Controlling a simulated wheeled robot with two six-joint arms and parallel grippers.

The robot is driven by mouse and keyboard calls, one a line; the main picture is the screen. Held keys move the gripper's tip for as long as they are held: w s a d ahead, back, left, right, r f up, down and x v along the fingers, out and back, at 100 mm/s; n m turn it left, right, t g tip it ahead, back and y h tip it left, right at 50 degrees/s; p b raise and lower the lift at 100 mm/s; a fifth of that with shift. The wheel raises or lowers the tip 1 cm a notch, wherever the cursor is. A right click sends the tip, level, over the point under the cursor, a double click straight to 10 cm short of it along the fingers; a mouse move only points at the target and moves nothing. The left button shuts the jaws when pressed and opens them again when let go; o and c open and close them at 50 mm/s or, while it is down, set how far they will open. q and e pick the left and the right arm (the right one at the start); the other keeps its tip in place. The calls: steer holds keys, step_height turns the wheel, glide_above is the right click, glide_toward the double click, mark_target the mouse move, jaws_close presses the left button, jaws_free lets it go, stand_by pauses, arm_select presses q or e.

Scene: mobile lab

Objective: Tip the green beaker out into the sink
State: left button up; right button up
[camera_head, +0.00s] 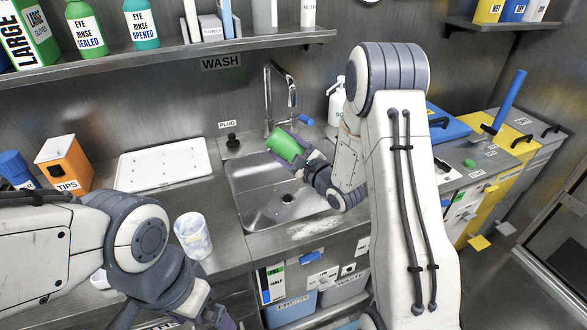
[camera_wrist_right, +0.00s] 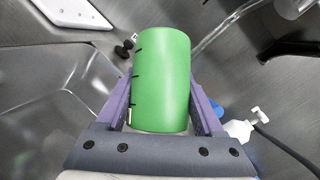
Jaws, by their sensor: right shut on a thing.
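The green beaker (camera_head: 286,145) is held in my right gripper (camera_head: 298,151) over the back part of the metal sink (camera_head: 247,183). In the head view the beaker is tilted, one end toward the upper left. In the right wrist view the beaker (camera_wrist_right: 162,80) sits between the purple fingers of my right gripper (camera_wrist_right: 162,105), which are shut on its sides. Its contents do not show. My left gripper (camera_head: 222,318) is at the bottom edge of the head view, mostly cut off, and its opening cannot be told.
A faucet (camera_head: 268,95) stands behind the sink, with a black plug (camera_head: 232,142) to its left. A white draining tray (camera_head: 163,165) lies left of the sink. A whitish cup (camera_head: 193,236) stands on the front counter. A soap bottle (camera_head: 337,103) is behind my right arm.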

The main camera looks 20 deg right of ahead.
steer(key=shift+w+a+n+g+h+p, duration=0.3)
steer(key=shift+a+n+g+h+p, duration=0.25)
steer(key=shift+n+g+p, duration=0.45)
steer(key=shift+f+b, duration=0.35)
steer(key=shift+b, duration=0.05)
steer(key=shift+w+a+g+h+p, duration=0.15)
steer(key=shift+g+h+p, duration=0.1)
steer(key=shift+g+p, duration=0.3)
steer(key=shift+w+a+f+n+g+h+p, duration=0.2)
steer(key=shift+n+g+h+p, duration=0.2)
steer(key=shift+n+g+p, duration=0.15)
arm_select(q)
step_height(320, 180, up, 27)
steer(key=p, duration=2.2)
step_height(320, 180, down, 12)
steer(key=b, duration=1.2)
steer(key=shift+f, duration=0.15)
arm_select(e)
steer(key=w+a+f+n+g+h, duration=0.3)
steer(key=a+f+n+g+h, duration=0.2)
steer(key=g+h, duration=0.4)
steer(key=f+n+h, duration=0.1)
steer(key=n+h, duration=0.1)
steer(key=h, duration=0.2)
steer(key=shift+w+g, duration=0.3)
steer(key=shift+w, duration=0.1)
